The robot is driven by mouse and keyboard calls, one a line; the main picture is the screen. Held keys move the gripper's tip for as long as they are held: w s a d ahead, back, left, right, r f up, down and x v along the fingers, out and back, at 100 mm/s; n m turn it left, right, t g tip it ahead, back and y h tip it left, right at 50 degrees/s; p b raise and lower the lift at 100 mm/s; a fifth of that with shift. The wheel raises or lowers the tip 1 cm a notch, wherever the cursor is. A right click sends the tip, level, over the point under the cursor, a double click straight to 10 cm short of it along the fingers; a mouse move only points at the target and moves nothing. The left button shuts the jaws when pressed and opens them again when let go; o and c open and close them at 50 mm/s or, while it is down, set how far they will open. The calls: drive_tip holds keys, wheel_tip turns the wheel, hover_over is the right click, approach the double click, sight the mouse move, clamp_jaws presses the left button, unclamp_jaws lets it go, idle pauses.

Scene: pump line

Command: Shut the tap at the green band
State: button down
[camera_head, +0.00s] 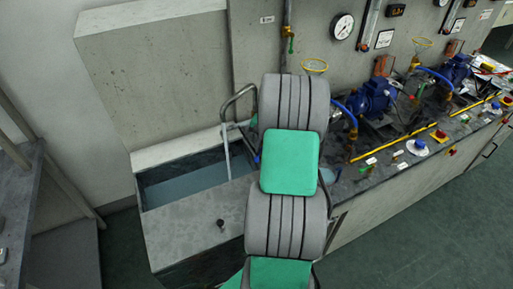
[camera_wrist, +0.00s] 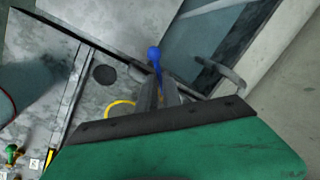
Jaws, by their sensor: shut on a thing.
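In the wrist view my gripper (camera_wrist: 160,88) is shut on a blue lever handle (camera_wrist: 154,56). The handle's rounded end sticks out beyond the fingertips. A yellow ring (camera_wrist: 119,109) shows just left of the fingers, partly hidden by them. The valve body under the handle is hidden, and I see no green band beside it. A small green part (camera_head: 291,45) is on the upright pipe at the wall.
An open water tank (camera_head: 190,180) lies left of my arm, with a bent metal pipe (camera_head: 226,140) over it. Blue pumps (camera_head: 372,95), gauges and yellow handwheels (camera_head: 314,65) line the bench at right. A clear cylinder (camera_wrist: 25,92) stands at left in the wrist view.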

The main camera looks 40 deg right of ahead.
drive_tip(key=c, duration=1.5)
unclamp_jaws()
drive_tip(key=r, duration=0.2)
drive_tip(key=s+r, duration=0.1)
drive_tip(key=r, duration=0.2)
drive_tip(key=r+b, duration=0.1)
drive_tip(key=r, duration=0.1)
drive_tip(key=shift+s+d+r, duration=0.2)
drive_tip(key=shift+d+r, duration=0.15)
drive_tip(key=shift+d, duration=0.05)
